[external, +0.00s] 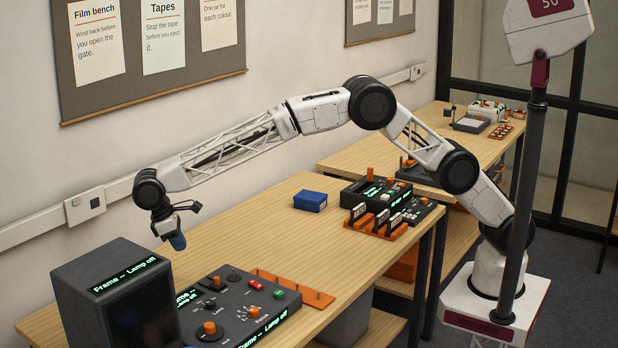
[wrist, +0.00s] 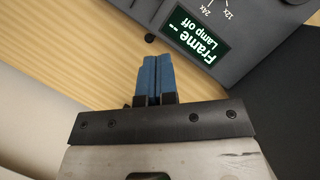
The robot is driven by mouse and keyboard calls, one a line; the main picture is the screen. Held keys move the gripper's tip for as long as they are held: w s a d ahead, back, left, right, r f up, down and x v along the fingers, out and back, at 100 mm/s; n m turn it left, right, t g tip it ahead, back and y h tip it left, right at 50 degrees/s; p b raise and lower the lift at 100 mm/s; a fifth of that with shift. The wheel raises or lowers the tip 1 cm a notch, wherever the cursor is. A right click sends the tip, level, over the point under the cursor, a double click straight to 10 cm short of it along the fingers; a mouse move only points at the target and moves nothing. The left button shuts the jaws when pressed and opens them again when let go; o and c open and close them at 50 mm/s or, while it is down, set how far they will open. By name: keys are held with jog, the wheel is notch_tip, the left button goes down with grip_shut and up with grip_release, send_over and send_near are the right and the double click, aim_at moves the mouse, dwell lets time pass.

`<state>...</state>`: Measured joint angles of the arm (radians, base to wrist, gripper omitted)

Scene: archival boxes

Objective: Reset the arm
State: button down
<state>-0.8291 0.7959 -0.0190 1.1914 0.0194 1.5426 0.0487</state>
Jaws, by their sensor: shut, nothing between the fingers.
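My gripper (external: 178,241) has blue fingertips and hangs over the far-left part of the wooden table (external: 240,225), behind the film bench panel (external: 225,285). In the wrist view my gripper (wrist: 154,78) shows two blue fingers side by side, closed together with nothing between them. Its fingertips point toward bare wood and the edge of a dark panel with a small screen (wrist: 203,32) reading "Frame -- Lamp off". My arm stretches from its base at the right, over the table, to the left.
A dark monitor box (external: 115,295) stands at the front left, close to my gripper. A blue box (external: 310,201) and a dark device with an orange rack (external: 375,222) stand further right. A dark post (external: 525,190) rises near my base. The table's middle is clear.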

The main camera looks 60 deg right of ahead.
jog(key=w+d+r+m+y, duration=0.1)
jog(key=d+r, duration=0.3)
jog(key=d, duration=0.2)
jog(key=w+d+r, duration=0.1)
jog(key=d+r, duration=0.3)
jog(key=d, duration=0.2)
jog(key=s+d+r+m+t+y, duration=0.15)
jog(key=d+r, duration=0.25)
jog(key=d, duration=0.8)
jog(key=s+d+r+m, duration=0.1)
jog(key=s+d+r, duration=0.3)
jog(key=d, duration=0.7)
jog(key=s+d+r+m+t, duration=0.15)
jog(key=d+r, duration=0.35)
jog(key=d, duration=0.7)
jog(key=s+d+m, duration=0.2)
jog(key=s+d, duration=1.4)
jog(key=d, duration=0.3)
jog(key=s+d+f+t, duration=0.1)
jog(key=s+d+f, duration=0.1)
jog(key=s+d, duration=0.2)
jog(key=s+d+f+m, duration=0.1)
jog(key=s+d+f, duration=0.2)
jog(key=s, duration=0.6)
jog(key=s+d+f+m+t, duration=0.1)
jog(key=s+d+f, duration=0.1)
jog(key=s+d, duration=0.2)
jog(key=s, duration=0.2)
jog(key=shift+s+d+f+t, duration=0.3)
jog(key=shift+s, duration=0.1)
